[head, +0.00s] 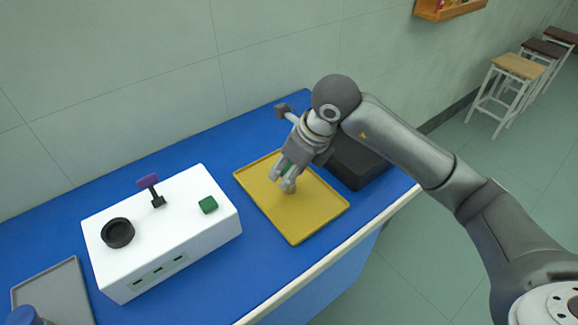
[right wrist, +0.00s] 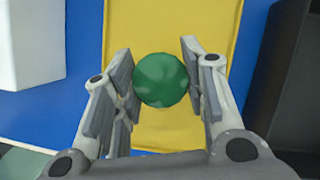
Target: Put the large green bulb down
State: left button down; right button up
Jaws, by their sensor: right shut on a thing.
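My right gripper (head: 288,182) is over the yellow tray (head: 312,222) on the blue bench. In the right wrist view its two fingers (right wrist: 160,85) are shut on the large green bulb (right wrist: 161,80), a round dark green ball. In the head view the bulb is mostly hidden by the fingers, with a bit of green showing between them. The yellow tray lies below the bulb in the right wrist view (right wrist: 180,25). I cannot tell whether the bulb touches the tray. My left gripper is not in view.
A grey tray (head: 62,290) lies at far left. The yellow tray's front is bare.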

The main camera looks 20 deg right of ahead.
jog(key=shift+f, duration=0.15)
jog(key=o, duration=1)
jog(key=shift+r, duration=0.45)
jog(key=v, duration=1.1)
jog(key=shift+s+d+r, duration=0.1)
jog(key=shift+s+r, duration=0.05)
jog(key=shift+r, duration=0.1)
